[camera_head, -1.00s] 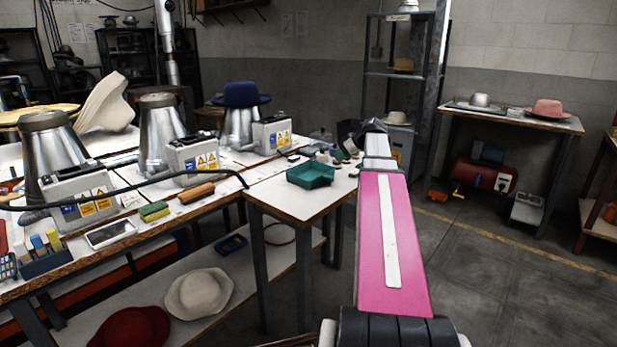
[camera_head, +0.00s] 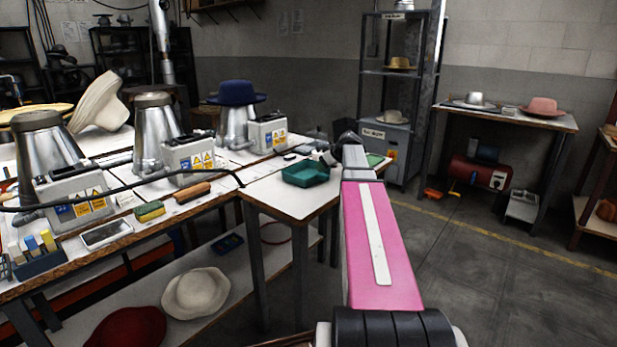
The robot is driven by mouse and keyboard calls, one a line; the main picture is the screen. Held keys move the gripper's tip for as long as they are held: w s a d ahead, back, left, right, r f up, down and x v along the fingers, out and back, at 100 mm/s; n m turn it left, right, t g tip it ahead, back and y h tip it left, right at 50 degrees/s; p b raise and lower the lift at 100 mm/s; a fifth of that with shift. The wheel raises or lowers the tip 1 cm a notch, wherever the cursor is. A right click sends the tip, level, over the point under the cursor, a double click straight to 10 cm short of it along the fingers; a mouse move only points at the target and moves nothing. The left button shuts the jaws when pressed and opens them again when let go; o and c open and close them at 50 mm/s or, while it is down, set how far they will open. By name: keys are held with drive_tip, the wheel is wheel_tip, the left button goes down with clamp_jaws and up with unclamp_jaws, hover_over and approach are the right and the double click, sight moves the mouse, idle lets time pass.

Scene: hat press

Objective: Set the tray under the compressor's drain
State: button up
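A teal open tray (camera_head: 305,175) sits on the white end table, just left of my arm's far end. The red compressor (camera_head: 476,172) lies low under the back-right table, near the floor. Its drain is too small to make out. My pink arm reaches forward from the bottom of the picture.
Grey floor with a yellow line (camera_head: 520,240) is open between.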

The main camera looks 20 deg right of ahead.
drive_tip(key=shift+c, duration=0.3)
clamp_jaws()
drive_tip(key=shift+r, duration=0.1)
